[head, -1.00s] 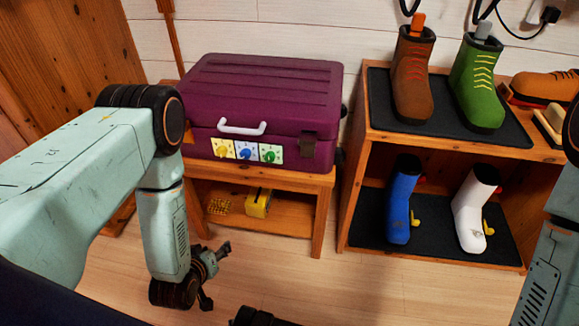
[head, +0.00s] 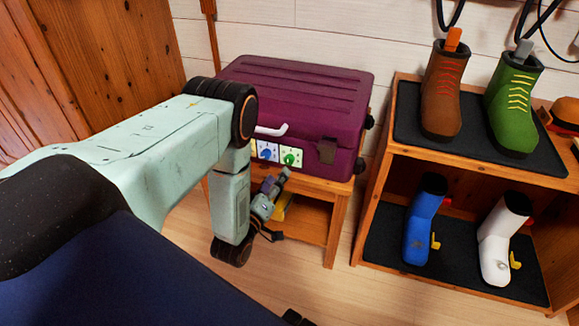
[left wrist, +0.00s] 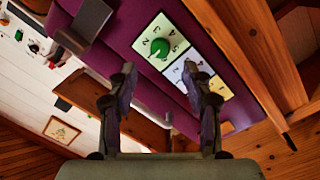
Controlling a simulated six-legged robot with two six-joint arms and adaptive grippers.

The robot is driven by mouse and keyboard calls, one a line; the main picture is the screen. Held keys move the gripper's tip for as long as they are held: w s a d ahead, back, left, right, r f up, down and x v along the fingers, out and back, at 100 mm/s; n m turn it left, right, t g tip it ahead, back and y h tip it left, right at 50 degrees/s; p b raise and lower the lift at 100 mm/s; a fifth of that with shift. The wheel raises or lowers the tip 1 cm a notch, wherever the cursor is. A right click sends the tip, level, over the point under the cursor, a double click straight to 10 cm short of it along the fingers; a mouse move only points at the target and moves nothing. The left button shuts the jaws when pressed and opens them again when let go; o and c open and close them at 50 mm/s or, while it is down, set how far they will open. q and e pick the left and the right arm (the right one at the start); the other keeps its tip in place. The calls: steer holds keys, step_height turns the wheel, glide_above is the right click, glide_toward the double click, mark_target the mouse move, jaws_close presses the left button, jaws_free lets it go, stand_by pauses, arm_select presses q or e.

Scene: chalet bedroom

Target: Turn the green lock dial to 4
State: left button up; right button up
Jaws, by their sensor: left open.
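The green dial (head: 291,157) sits on a white plate on the front of a purple suitcase (head: 300,95). In the left wrist view the green dial (left wrist: 159,47) shows with digits around it, but I cannot read its setting surely. My left gripper (head: 281,205) is open and empty, in front of and below the dial. In the left wrist view the left gripper (left wrist: 158,70) has its two fingers apart, with the green dial beyond them and between their lines. The blue dial (head: 265,152) is beside it, partly hidden by my arm in the head view. My right gripper is not seen.
The suitcase lies on a wooden bench (head: 336,215). To the right stands a shelf (head: 378,150) with brown (head: 441,95) and green boots (head: 513,110) above, blue (head: 420,225) and white boots (head: 500,240) below. Floor between bench and shelf is clear.

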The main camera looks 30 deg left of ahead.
mark_target(287, 161)
arm_select(q)
steer(key=w, duration=0.1)
steer(key=w+b, duration=0.1)
steer(key=w, duration=0.1)
steer(key=w+a, duration=0.1)
steer(key=w, duration=0.1)
steer(key=shift+w+f+b, duration=0.1)
steer(key=shift+f+b, duration=0.05)
steer(key=shift+b, duration=0.2)
steer(key=shift+w, duration=0.55)
jaws_close()
